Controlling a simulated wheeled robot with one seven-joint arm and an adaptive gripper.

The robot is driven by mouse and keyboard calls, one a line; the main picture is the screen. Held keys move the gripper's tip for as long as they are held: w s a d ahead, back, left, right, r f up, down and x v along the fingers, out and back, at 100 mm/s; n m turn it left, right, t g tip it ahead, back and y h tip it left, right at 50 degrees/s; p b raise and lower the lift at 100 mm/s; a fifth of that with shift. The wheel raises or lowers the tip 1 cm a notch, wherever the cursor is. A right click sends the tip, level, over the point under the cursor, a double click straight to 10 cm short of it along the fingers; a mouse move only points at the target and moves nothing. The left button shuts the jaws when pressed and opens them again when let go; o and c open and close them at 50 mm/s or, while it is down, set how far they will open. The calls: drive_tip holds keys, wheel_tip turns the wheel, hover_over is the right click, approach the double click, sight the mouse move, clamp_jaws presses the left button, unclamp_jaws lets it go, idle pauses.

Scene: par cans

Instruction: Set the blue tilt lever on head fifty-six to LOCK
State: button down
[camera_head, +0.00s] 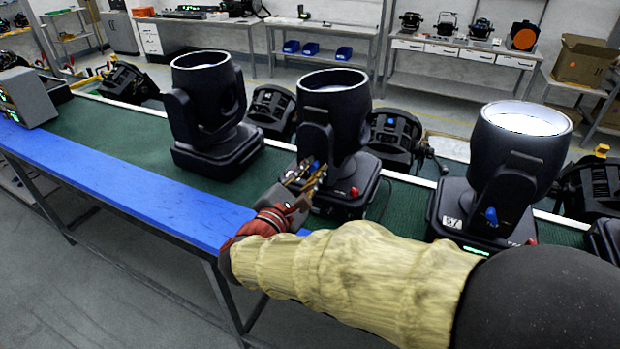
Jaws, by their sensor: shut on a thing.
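Three black moving heads stand upright on the green bench top. The middle head (345,113) has my gripper (307,176) at its front, low on the yoke. My gripper is shut on its blue tilt lever (316,163), of which only a small blue bit shows between the fingers. The lever's position marks and this head's number label are hidden or too small to read. The right head (520,150) carries a white label (451,223) that seems to read 57, and its own blue lever (491,217) is clear of my gripper. The left head (207,110) stands apart.
The bench's blue front edge (130,196) runs below my arm. A grey box with green lights (27,97) stands at the far left. Several black fixtures (395,135) stand behind the heads. Green top (115,135) is clear left of the left head.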

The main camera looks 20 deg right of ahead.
drive_tip(key=shift+r+m+b, duration=0.25)
drive_tip(key=shift+m+b, duration=0.25)
drive_tip(key=shift+a+r, duration=0.1)
drive_tip(key=shift+a, duration=0.05)
drive_tip(key=c, duration=1.8)
unclamp_jaws()
drive_tip(key=shift+f, duration=0.25)
drive_tip(key=v, duration=1.1)
drive_tip(key=shift+s+a, duration=0.2)
drive_tip(key=shift+s, duration=0.15)
